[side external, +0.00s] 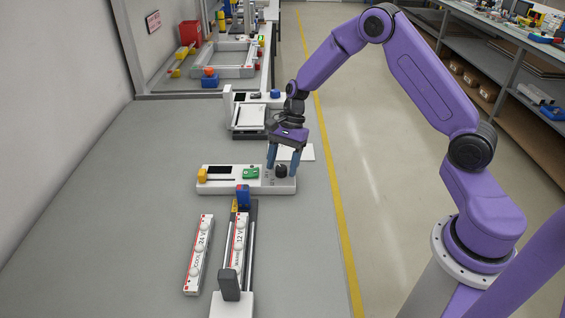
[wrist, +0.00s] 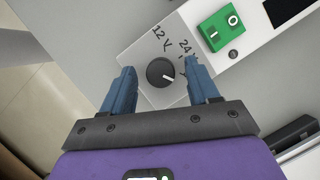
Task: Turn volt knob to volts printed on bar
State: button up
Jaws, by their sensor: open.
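The volt knob (wrist: 161,72) is round and black, on a white control box (side external: 235,188). In the wrist view its short white mark points to the lower right, not clearly at the "12 V" label (wrist: 160,39) or the "24 V" label (wrist: 188,50), which is partly hidden by a finger. My gripper (side external: 282,166) is open, its blue fingers on either side of the knob; I cannot tell whether they touch it. A white bar (side external: 239,245) reading "12 V" lies in the railed fixture. A second bar (side external: 199,255), reading "24 V", lies loose to its left.
The control box also has a green switch (wrist: 220,29), a dark display (side external: 219,170) and a yellow part (side external: 202,174). A dark grey block (side external: 230,284) and a blue block (side external: 243,194) stand at the fixture's ends. A white device (side external: 250,118) stands behind. The bench at left is clear.

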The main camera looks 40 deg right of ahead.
jog(key=c, duration=1)
jog(key=shift+c, duration=0.2)
jog(key=shift+n, duration=0.3)
jog(key=n+g, duration=0.1)
jog(key=n, duration=0.1)
jog(key=n+g+h, duration=0.1)
jog(key=n, duration=0.2)
jog(key=shift+w+a, duration=0.15)
jog(key=shift+w, duration=0.05)
jog(key=n+h, duration=0.1)
jog(key=n, duration=0.2)
jog(key=n+g+h, duration=0.1)
jog(key=n, duration=0.2)
jog(key=shift+w+a+n, duration=0.1)
jog(key=shift+a+n, duration=0.1)
jog(key=shift+n, duration=0.1)
jog(key=n+h, duration=0.1)
jog(key=n, duration=0.2)
jog(key=n+h, duration=0.1)
jog(key=n, duration=0.2)
jog(key=shift+a+h, duration=0.15)
jog(key=shift+h, duration=0.15)
jog(key=n+h, duration=0.1)
jog(key=n, duration=0.2)
jog(key=n+t, duration=0.1)
jog(key=n, duration=0.1)
jog(key=shift+a+n+h, duration=0.1)
jog(key=shift+n+h, duration=0.3)
